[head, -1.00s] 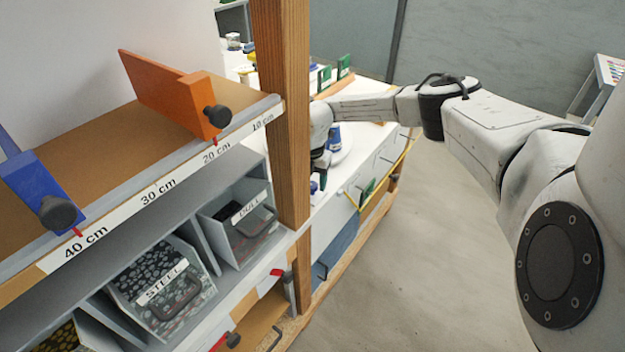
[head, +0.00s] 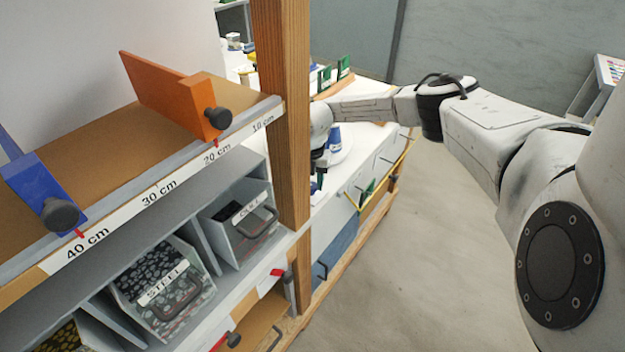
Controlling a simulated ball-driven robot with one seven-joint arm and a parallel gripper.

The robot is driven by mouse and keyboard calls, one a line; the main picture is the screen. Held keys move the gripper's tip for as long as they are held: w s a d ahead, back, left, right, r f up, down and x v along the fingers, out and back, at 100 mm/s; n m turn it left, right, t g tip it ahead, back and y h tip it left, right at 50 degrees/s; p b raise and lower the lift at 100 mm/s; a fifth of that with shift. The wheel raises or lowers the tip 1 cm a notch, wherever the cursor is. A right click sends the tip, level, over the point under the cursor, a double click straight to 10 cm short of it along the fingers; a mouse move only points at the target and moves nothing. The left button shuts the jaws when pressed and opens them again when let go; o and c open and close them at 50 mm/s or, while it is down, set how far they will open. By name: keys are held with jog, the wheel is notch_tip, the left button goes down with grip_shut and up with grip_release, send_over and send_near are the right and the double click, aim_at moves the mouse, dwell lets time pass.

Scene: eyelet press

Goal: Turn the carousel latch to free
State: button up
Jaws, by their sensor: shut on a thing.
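My arm reaches behind the wooden post to the bench beyond it. My gripper (head: 318,172) shows only as a narrow dark strip beside the post's right edge. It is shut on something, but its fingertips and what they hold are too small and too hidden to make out. A round white disc (head: 344,152), which may be the carousel, lies just right of the gripper with a blue piece (head: 334,138) on it. I cannot make out the carousel latch or its position.
The wooden post (head: 284,110) blocks much of the bench. At left, a shelf with a centimetre scale (head: 160,187) carries an orange stop (head: 180,98) and a blue stop (head: 45,190). Bins (head: 165,290) stand below. Open floor (head: 410,270) lies right of the bench.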

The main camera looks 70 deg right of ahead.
jog(key=n, duration=0.4)
jog(key=shift+w+r+p, duration=0.1)
jog(key=shift+p, duration=0.2)
jog(key=n, duration=0.4)
jog(key=shift+w, duration=0.1)
jog(key=n, duration=0.4)
jog(key=shift+a+b, duration=0.1)
jog(key=shift+b, duration=0.2)
jog(key=shift+n+b, duration=0.35)
jog(key=shift+n, duration=1.75)
jog(key=shift+a, duration=0.1)
jog(key=o, duration=1.1)
jog(key=shift+c, duration=0.2)
notch_tip(320, 180, up, 11)
jog(key=b, duration=0.2)
jog(key=shift+f, duration=0.2)
